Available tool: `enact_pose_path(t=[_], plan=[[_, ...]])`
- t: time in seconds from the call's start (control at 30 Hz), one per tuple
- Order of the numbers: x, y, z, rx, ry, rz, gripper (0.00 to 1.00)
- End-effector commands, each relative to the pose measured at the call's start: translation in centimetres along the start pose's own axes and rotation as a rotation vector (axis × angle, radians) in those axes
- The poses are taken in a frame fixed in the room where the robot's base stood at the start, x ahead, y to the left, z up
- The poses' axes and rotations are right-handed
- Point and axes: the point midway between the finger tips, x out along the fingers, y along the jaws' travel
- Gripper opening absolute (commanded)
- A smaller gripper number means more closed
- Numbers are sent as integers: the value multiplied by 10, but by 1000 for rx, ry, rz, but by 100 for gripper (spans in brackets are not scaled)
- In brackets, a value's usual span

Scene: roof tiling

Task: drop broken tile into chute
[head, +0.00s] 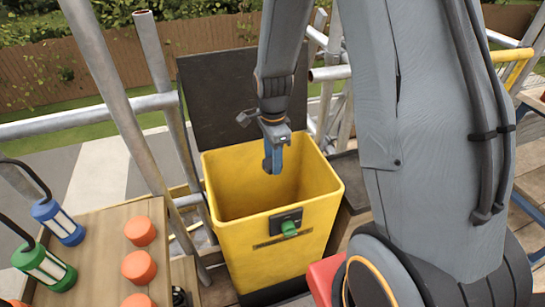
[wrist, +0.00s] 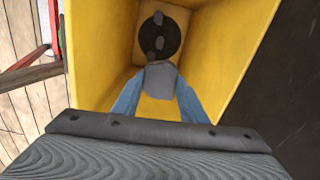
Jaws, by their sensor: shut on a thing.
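The yellow chute (head: 262,255) is an open-topped box with its dark lid (head: 195,90) raised behind it. It also shows in the wrist view (wrist: 225,50), with a dark round patch on its floor. My gripper (head: 273,160) points down into the chute's opening. In the wrist view its blue fingers (wrist: 158,92) are shut on a small grey piece, the broken tile (wrist: 160,78). The tile is over the inside of the chute. In the head view the tile cannot be made out clearly.
A green button (head: 289,228) is on the chute's front. Scaffold poles (head: 110,80) stand close around the chute.

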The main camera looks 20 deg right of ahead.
Motion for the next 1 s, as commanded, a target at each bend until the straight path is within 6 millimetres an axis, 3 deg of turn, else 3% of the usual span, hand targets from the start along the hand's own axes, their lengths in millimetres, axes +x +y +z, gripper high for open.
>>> enact_pose_path(t=[0.17, 0.2, 0.3, 0.67, 1.0], plan=[[-1, 0, 0, 0, 0, -1, 12], [-1, 0, 0, 0, 0, -1, 45], [-1, 0, 0, 0, 0, -1, 60], [-5, -1, 0, 0, 0, -3, 60], [-49, -2, 0, 0, 0, -5, 60]])
